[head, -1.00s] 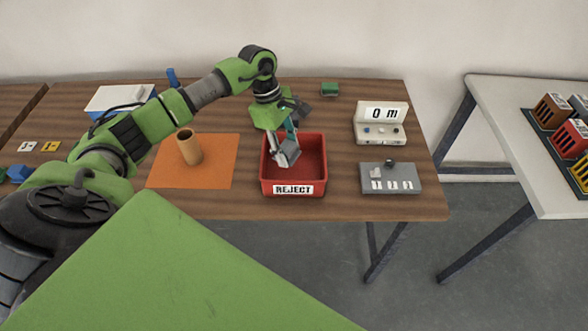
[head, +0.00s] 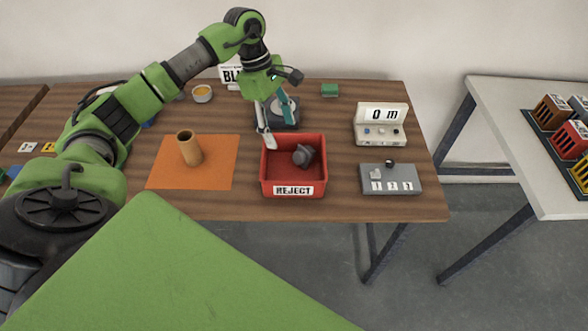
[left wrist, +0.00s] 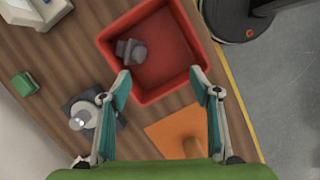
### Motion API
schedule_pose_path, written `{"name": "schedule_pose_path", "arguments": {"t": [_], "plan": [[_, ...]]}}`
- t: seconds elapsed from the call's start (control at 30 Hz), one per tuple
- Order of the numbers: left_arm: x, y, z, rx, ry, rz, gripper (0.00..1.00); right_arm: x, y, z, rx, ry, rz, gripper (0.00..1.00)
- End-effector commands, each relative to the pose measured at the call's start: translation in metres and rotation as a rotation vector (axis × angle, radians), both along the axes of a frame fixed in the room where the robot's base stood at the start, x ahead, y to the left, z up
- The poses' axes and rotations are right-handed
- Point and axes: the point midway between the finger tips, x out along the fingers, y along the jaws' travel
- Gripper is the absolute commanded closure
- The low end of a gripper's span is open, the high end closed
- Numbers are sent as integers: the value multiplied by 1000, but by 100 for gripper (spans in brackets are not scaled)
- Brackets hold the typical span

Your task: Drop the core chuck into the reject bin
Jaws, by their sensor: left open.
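The grey core chuck (head: 303,155) lies inside the red reject bin (head: 293,189), on its floor. In the left wrist view the core chuck (left wrist: 131,51) rests near one corner of the bin (left wrist: 150,98), with much of the bin floor bare. My left gripper (head: 283,138) is open and empty, above and behind the bin's back edge. Its two teal-padded fingers (left wrist: 160,85) stand wide apart in the left wrist view, with nothing between them. My right gripper is not in view.
A cardboard tube (head: 189,149) stands on an orange mat (head: 215,175) left of the bin. A counter display (head: 381,128) and a grey block with small parts (head: 390,181) are to the right. A green block (head: 330,90) and a bowl (head: 202,94) sit at the back.

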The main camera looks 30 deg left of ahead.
Motion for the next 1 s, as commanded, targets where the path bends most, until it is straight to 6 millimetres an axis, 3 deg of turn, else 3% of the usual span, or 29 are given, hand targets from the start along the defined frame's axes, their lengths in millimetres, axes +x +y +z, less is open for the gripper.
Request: {"name": "schedule_pose_path", "arguments": {"t": [0.1,0.3,0.77,0.87,0.97,1.0], "plan": [[0,6,20,1,-2,1,43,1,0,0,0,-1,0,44],[-1,10,36,1,0,1,43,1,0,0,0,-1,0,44],[-1,10,37,0,0,0,43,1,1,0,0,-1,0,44],[1,-2,34,-28,-9,-2,43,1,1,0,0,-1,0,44],[8,-39,28,-126,-44,1,43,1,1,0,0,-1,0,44],[11,-62,26,-190,-63,6,43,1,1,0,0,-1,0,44]]}}
